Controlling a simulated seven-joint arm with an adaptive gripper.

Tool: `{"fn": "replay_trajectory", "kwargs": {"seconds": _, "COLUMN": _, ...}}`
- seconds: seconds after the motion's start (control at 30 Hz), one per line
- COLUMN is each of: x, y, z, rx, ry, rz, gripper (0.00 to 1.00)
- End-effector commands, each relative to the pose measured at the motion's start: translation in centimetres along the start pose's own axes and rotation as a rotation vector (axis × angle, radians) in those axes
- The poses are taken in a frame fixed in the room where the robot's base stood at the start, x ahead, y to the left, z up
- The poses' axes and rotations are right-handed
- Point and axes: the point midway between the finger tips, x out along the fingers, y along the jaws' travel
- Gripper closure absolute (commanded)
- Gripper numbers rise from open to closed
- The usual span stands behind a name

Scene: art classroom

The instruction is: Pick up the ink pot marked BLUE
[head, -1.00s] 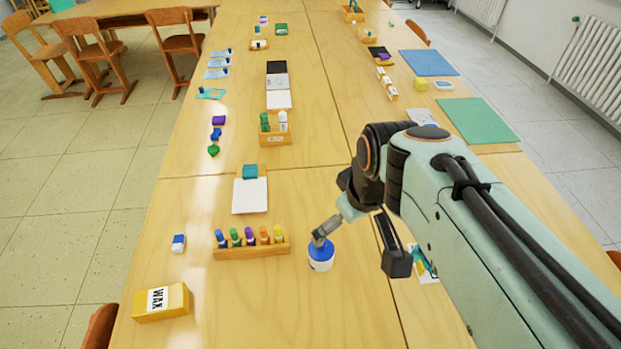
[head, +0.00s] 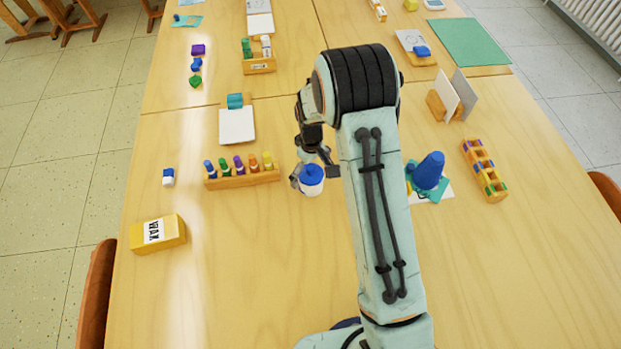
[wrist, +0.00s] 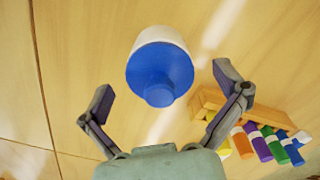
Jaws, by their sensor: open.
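The ink pot (head: 311,186) is a short white pot with a blue lid. It stands upright on the table, just right of the pen rack, and no marking on it can be read. In the wrist view the pot (wrist: 160,68) is seen from above, lid towards me. My gripper (wrist: 163,84) is open, with one finger on each side and the pot between and slightly beyond the fingertips. I see no finger touching it. In the head view my gripper (head: 314,174) is at the pot, partly hidden by my arm.
A wooden rack (head: 243,180) of several coloured pens stands close left of the pot. A yellow WAX box (head: 158,234) and an eraser (head: 168,177) lie further left. A blue cone-shaped object (head: 430,170) and a wooden block holder (head: 484,170) are right of my arm.

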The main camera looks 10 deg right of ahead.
Motion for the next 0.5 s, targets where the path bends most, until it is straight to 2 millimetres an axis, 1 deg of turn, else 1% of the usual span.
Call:
{"fn": "replay_trajectory", "kwargs": {"seconds": 0.03, "x": 0.57, "y": -0.02, "z": 0.03, "rx": 0.000, "ry": -0.002, "rz": -0.001, "gripper": 0.03}}
{"fn": "replay_trajectory", "kwargs": {"seconds": 0.13, "x": 1.22, "y": 0.00, "z": 0.01, "rx": 0.000, "ry": 0.000, "rz": 0.000, "gripper": 0.03}}
{"fn": "replay_trajectory", "kwargs": {"seconds": 0.37, "x": 1.35, "y": 0.02, "z": 0.00, "rx": 0.001, "ry": 0.001, "rz": 0.000, "gripper": 0.03}}
{"fn": "replay_trajectory", "kwargs": {"seconds": 0.4, "x": 1.35, "y": 0.01, "z": 0.00, "rx": 0.001, "ry": 0.001, "rz": 0.000, "gripper": 0.06}}
{"fn": "replay_trajectory", "kwargs": {"seconds": 0.47, "x": 1.34, "y": 0.01, "z": 0.00, "rx": 0.001, "ry": 0.001, "rz": 0.000, "gripper": 0.25}}
{"fn": "replay_trajectory", "kwargs": {"seconds": 0.5, "x": 1.34, "y": 0.01, "z": 0.01, "rx": 0.001, "ry": 0.001, "rz": 0.000, "gripper": 0.38}}
